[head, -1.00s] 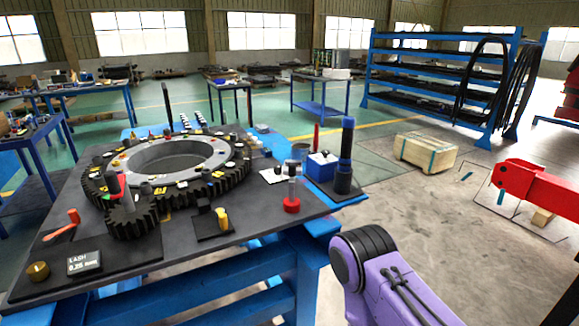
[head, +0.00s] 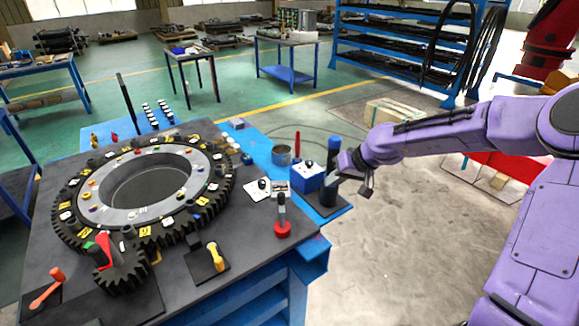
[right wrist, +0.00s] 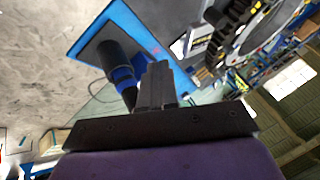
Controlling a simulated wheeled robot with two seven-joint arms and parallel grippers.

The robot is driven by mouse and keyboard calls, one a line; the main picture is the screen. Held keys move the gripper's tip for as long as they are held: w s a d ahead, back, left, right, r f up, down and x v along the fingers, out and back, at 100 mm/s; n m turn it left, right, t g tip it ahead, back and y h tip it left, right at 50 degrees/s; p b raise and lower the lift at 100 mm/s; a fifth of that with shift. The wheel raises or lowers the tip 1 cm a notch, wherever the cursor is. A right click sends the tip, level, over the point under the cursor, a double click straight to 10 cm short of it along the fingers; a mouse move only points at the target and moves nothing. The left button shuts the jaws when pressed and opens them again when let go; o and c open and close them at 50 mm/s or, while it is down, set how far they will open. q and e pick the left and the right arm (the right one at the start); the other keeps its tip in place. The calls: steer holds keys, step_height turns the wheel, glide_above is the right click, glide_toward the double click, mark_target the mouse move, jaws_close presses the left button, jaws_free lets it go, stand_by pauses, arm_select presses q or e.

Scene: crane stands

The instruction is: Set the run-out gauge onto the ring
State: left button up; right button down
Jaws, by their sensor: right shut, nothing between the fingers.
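The ring (head: 107,207) is a large toothed ring with a pale inner face, lying flat on the dark table top, with many small coloured parts on it. A small upright tool with a red base and grey post (head: 282,222) stands at the table's right front; it looks like the run-out gauge, but I cannot be sure. My right gripper (head: 350,184) is shut and empty, at the table's right edge beside a black-and-blue cylinder. In the right wrist view its dark fingers (right wrist: 156,86) are together, overlapping that cylinder (right wrist: 117,62). My left gripper is out of view.
A small pinion (head: 122,273), an orange-handled tool (head: 47,288) and a yellow-handled part (head: 216,256) lie in front of the ring. Open floor lies right of the table.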

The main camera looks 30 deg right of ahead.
arm_select(q)
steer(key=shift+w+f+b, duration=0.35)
steer(key=shift+b, duration=0.1)
arm_select(e)
steer(key=w+a+f, duration=0.6)
steer(key=w+f, duration=0.1)
steer(key=shift+w, duration=0.4)
steer(key=shift+a+f, duration=0.1)
